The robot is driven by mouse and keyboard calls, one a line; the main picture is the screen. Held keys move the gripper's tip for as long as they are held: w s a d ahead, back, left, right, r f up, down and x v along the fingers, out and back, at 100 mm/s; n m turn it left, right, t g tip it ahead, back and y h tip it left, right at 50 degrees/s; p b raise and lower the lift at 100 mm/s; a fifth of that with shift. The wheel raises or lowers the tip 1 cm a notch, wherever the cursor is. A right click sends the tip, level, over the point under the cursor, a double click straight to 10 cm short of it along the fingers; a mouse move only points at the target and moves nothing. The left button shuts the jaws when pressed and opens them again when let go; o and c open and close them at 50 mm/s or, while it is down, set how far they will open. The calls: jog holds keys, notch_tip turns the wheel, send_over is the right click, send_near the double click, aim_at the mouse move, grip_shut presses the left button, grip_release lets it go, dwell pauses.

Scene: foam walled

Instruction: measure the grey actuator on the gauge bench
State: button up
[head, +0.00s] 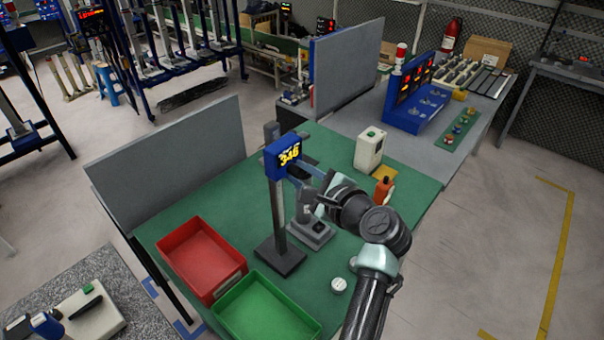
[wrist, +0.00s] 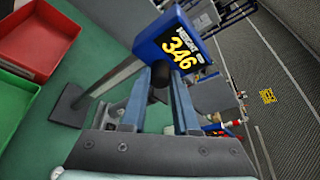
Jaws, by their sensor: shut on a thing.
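The height gauge stands on the green bench top, with a blue display (head: 283,155) on a dark post; the display reads 346, and it also shows in the wrist view (wrist: 178,48). My gripper (head: 303,174) reaches in just right of the display. In the wrist view my gripper (wrist: 160,84) is shut on a dark grey rounded piece (wrist: 158,91), which I take for the grey actuator. It lies close below the display; most of it is hidden, and I cannot tell whether it touches the gauge. A grey upright (head: 306,207) on a square base stands below my gripper.
A red tray (head: 203,257) and a green tray (head: 265,305) sit at the bench's front left. A white boxy device (head: 369,149) and an orange bottle (head: 383,191) stand behind my arm. A small white round piece (head: 339,285) lies near my arm. A grey panel (head: 170,160) edges the left side.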

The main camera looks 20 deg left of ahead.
notch_tip(320, 180, down, 8)
jog(key=b, duration=0.4)
jog(key=shift+r+b, duration=0.2)
jog(key=shift+b, duration=0.1)
grip_shut()
jog(key=shift+r, duration=0.1)
jog(key=o, duration=0.9)
grip_release()
jog(key=shift+r, duration=0.1)
jog(key=b+v, duration=0.2)
jog(key=v, duration=1.1)
